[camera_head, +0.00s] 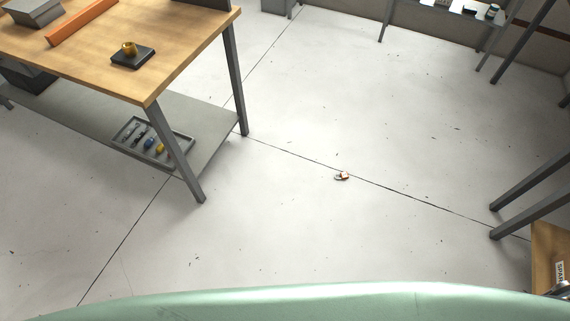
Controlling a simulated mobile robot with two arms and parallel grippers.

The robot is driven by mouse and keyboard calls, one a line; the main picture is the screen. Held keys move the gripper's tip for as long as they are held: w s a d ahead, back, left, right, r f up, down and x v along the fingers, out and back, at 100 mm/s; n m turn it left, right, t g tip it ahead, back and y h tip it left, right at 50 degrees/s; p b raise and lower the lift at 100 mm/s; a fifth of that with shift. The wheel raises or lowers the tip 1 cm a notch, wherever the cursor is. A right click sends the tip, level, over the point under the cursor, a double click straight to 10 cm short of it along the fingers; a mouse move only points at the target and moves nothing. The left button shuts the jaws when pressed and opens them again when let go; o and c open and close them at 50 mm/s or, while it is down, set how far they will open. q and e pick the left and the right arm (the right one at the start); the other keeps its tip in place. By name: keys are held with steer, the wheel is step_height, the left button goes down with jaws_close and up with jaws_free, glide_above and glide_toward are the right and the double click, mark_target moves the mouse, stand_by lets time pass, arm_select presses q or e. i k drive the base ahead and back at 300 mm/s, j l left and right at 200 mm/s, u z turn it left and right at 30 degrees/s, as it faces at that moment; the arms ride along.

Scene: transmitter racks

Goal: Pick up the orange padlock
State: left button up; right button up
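A small orange and light-coloured object (343,176), which looks like the orange padlock, lies on the pale floor right of the wooden workbench. It is beside a dark floor seam and is too small to make out in detail. Neither of my grippers is in view.
A wooden workbench (185,35) with dark metal legs stands at the left, with an orange bar (82,22) and a dark block (132,55) on top. A tray of tools (150,142) sits on its lower shelf (205,118). Metal legs (530,185) stand at the right.

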mark_target(344, 176)
steer(key=i+l+u, duration=0.3)
steer(key=l+u, duration=0.2)
steer(key=i+l+u, duration=0.15)
steer(key=l+u, duration=0.85)
steer(key=l, duration=0.25)
steer(key=l+u, duration=0.5)
steer(key=l, duration=0.2)
